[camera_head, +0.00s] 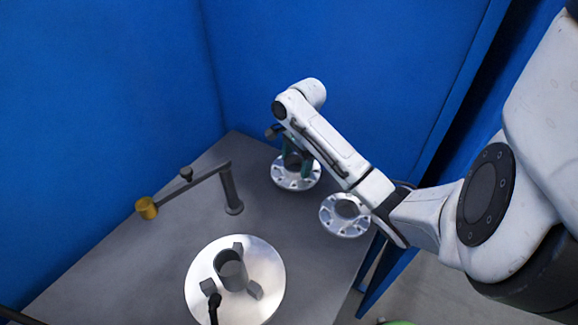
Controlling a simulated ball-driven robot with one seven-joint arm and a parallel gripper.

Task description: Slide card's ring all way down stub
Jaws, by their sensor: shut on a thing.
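My gripper (297,157) is at the far corner of the table, partly hidden behind my white forearm. Its dark green fingers are close above a silver flange (285,181) with bolt holes around its rim. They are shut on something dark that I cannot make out. A dark upright stub seems to stand in this flange, between or just behind the fingers. I cannot make out a card or its ring. A second silver flange (330,221) with a short grey stub stands nearer, to the right, beside my forearm.
A large silver disc (268,270) with a grey open cylinder (230,268) and clamp blocks stands at the front. A grey jointed bracket (229,188) with a gold cylinder (147,208) stands at left. Blue walls (300,45) close off the back. Free grey tabletop (110,265) lies front left.

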